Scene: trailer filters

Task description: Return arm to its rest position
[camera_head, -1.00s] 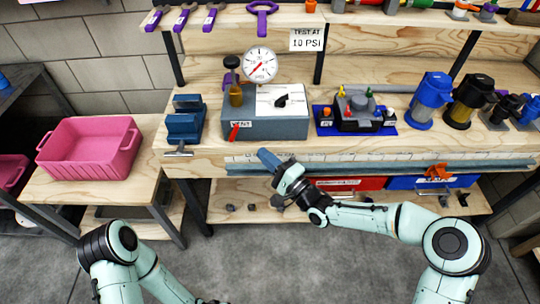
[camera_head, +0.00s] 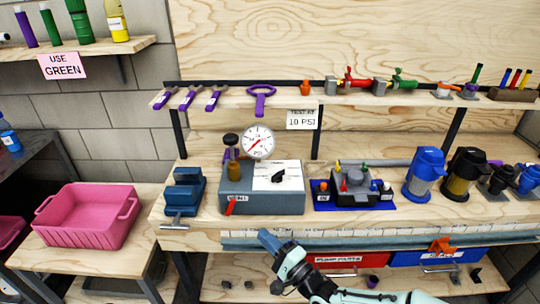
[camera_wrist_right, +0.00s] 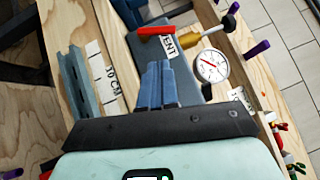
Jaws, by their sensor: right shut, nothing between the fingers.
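My right gripper (camera_head: 270,240) is low at the front edge of the workbench, below the grey test box. Its blue fingers are closed together with nothing between them. In the right wrist view the shut fingers (camera_wrist_right: 157,85) point toward the grey test box (camera_wrist_right: 190,85) with its red lever and gauge. My right arm (camera_head: 345,297) comes in from the bottom right. My left arm and gripper are not in the head view now.
The bench holds a blue vise (camera_head: 184,195), the test box (camera_head: 262,200) with a gauge (camera_head: 257,142), a blue tray of parts (camera_head: 353,195), and blue and black filter housings (camera_head: 424,176). A pink bin (camera_head: 86,217) stands on the left table. Drawers are under the bench.

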